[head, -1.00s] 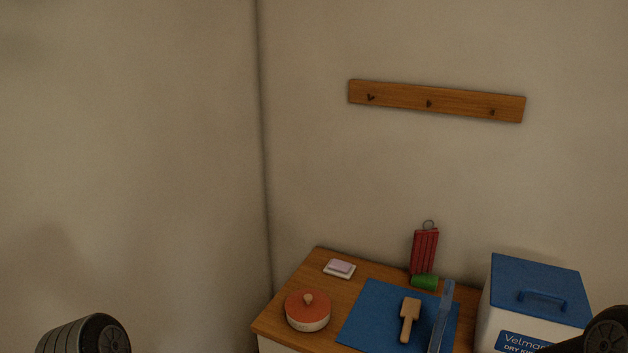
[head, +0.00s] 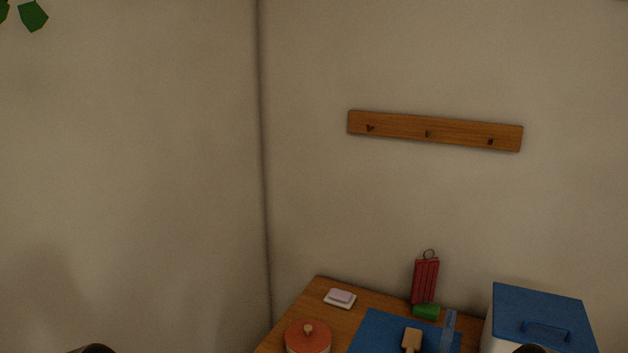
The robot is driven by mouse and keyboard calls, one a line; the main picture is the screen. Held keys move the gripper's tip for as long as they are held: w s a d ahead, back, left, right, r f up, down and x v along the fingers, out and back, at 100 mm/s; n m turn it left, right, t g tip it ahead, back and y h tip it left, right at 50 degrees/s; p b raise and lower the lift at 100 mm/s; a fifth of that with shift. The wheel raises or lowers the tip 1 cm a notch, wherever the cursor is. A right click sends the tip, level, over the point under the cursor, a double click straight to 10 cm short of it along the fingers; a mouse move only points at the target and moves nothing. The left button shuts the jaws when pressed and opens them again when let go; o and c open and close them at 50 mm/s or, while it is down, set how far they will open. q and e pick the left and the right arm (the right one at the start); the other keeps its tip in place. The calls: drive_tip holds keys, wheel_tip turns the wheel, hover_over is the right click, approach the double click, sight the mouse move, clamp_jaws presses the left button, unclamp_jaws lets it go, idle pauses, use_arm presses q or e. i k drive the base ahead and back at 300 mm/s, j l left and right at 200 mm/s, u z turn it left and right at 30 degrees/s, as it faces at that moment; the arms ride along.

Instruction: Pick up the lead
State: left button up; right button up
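A red folded strap with a metal ring at its top, which looks like the lead (head: 425,281), is at the back of the wooden cabinet top, close to the wall. It appears upright, and its lower end is just behind a green roll (head: 426,312). I cannot tell whether it touches the wall. Neither of my grippers is in view. Only small dark rounded parts of my arms show at the bottom edge, left and right of centre.
The wooden top (head: 318,300) also holds a red-lidded pot (head: 307,338), a soap-like block on a dish (head: 340,298), a blue mat (head: 375,333), a wooden brush or scoop (head: 412,339) and a bluish strip (head: 448,330). A blue-lidded bin (head: 540,307) stands right. A hook rail (head: 435,131) is above.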

sight(426, 270)
drive_tip(key=i+j+z, duration=0.1)
drive_tip(key=z, duration=0.75)
drive_tip(key=j, duration=0.1)
